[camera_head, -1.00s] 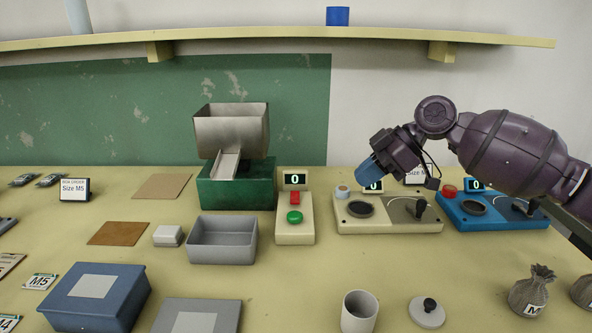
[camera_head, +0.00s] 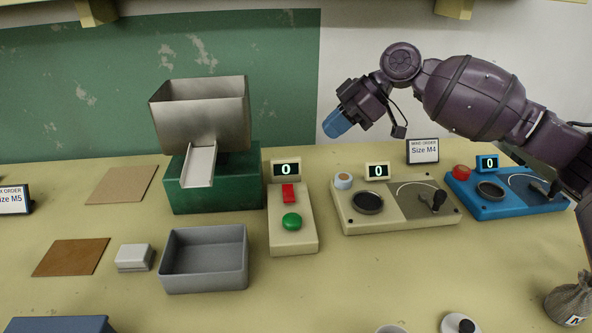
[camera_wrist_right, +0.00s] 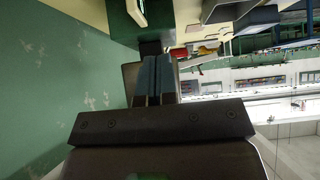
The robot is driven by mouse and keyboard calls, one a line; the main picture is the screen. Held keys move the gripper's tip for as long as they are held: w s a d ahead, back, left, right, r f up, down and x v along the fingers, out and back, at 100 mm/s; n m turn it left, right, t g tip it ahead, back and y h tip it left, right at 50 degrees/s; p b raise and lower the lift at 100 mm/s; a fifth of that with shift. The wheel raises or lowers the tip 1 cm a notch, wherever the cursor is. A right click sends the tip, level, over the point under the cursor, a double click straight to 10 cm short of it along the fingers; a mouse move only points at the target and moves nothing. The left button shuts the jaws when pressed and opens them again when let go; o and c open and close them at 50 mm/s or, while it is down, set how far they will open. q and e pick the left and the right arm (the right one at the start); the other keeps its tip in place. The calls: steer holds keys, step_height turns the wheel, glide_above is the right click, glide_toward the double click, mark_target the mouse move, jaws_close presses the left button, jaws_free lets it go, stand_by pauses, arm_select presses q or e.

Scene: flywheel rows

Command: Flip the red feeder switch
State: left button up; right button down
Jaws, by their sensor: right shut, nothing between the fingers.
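My left gripper is not in view.
A grey open bin (camera_head: 204,284) stands in front of the feeder. A cream device (camera_head: 395,221) and a blue device (camera_head: 508,207) stand to the right. A small white box (camera_head: 134,257) and brown mats (camera_head: 70,257) lie at left. A shelf runs along the wall above.

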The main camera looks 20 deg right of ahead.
steer(key=b, duration=0.2)
glide_above(287, 184)
steer(key=d, duration=0.3)
steer(key=f, duration=0.7)
steer(key=shift+s+a+f, duration=0.1)
steer(key=shift+s+a, duration=0.1)
steer(key=shift+s, duration=0.15)
step_height(287, 184, down, 2)
steer(key=shift+a+f+b, duration=0.1)
steer(key=shift+f+b, duration=0.1)
steer(key=shift+b, duration=0.15)
steer(key=shift+f, duration=0.75)
